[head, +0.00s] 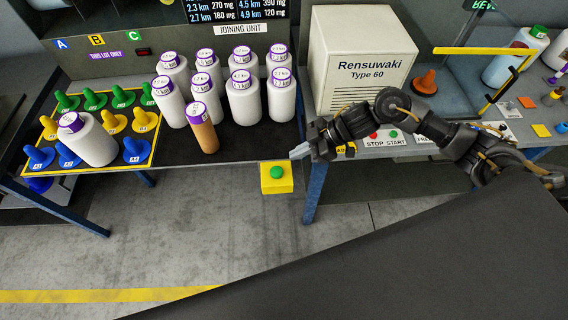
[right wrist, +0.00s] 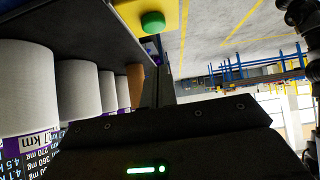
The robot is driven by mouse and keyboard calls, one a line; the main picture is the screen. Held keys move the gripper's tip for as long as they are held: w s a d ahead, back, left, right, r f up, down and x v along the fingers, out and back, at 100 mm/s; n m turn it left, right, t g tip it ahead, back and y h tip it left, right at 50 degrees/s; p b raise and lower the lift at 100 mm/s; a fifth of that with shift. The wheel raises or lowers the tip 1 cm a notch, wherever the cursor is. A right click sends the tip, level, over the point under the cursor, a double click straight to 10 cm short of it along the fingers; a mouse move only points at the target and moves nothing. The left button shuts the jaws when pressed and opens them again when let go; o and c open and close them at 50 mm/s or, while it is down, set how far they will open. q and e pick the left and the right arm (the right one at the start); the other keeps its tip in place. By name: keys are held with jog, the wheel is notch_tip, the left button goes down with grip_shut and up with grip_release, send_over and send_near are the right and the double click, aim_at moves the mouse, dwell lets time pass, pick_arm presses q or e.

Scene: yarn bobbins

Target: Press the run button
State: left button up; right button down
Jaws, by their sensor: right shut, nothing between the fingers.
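A green push button (head: 276,172) sits on top of a yellow box (head: 277,187) at the front edge of the dark table. In the right wrist view the button (right wrist: 152,24) and its yellow box (right wrist: 172,10) show at the top. My right gripper (head: 298,152) is shut and empty, its fingertips above and to the right of the button in the head view. I see a gap between them there and in the right wrist view. My left gripper is not in view.
Several white bobbins (head: 243,105) and one brown bobbin (head: 203,138) stand on the table behind the button. A white Rensuwaki box (head: 362,60) stands at the right, with a STOP START panel (head: 385,146) before it. A yellow-edged peg tray (head: 72,172) lies left.

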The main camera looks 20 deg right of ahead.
aim_at(274, 171)
jog(key=p+x, duration=0.1)
jog(key=x, duration=0.4)
jog(key=shift+a, duration=0.2)
notch_tip(274, 171, down, 3)
jog(key=shift+r, duration=0.25)
jog(key=shift+w+f, duration=0.1)
jog(key=shift+f, duration=0.65)
jog(key=shift+f, duration=0.1)
